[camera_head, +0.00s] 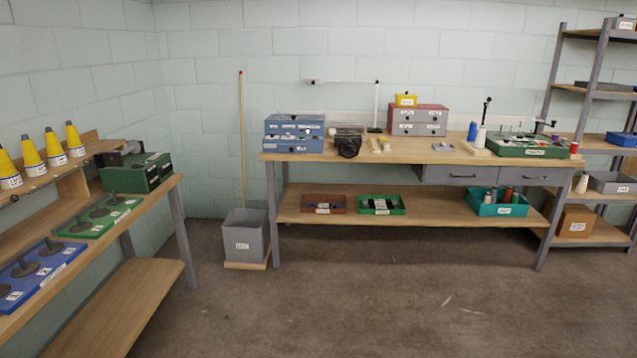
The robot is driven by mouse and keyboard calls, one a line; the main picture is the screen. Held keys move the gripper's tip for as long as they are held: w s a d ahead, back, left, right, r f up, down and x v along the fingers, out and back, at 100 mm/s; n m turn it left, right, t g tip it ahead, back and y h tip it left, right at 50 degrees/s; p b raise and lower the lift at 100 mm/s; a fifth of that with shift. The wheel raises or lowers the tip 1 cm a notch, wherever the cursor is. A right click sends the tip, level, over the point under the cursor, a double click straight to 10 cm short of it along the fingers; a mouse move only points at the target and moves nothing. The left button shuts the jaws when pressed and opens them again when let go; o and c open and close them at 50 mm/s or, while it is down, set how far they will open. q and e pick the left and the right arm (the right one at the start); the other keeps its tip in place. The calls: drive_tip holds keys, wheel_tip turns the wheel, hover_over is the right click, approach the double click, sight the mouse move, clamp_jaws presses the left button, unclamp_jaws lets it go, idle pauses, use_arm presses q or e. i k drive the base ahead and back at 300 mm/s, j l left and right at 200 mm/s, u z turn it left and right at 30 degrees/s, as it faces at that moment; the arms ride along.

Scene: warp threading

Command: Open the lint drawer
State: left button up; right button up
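I cannot read which drawer is labelled lint. A blue two-drawer unit (293,133) stands at the left end of the back workbench. A dark red cabinet with grey drawer fronts (417,121) stands further right, with a small yellow box on top. Two grey drawers hang under the bench top at the right, one (462,175) left of the other (535,178). A green box (138,172) with labelled fronts sits on the left bench. The drawers under the bench look shut. Neither of my grippers is in view.
The back workbench (385,155) holds a dark device (348,146), a green tray (528,147) and spools. A grey bin (246,235) stands left of it. The left bench (150,190) carries yellow cones. A shelf rack (590,90) stands right. The floor between is clear.

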sight(281, 149)
drive_tip(key=i, duration=2)
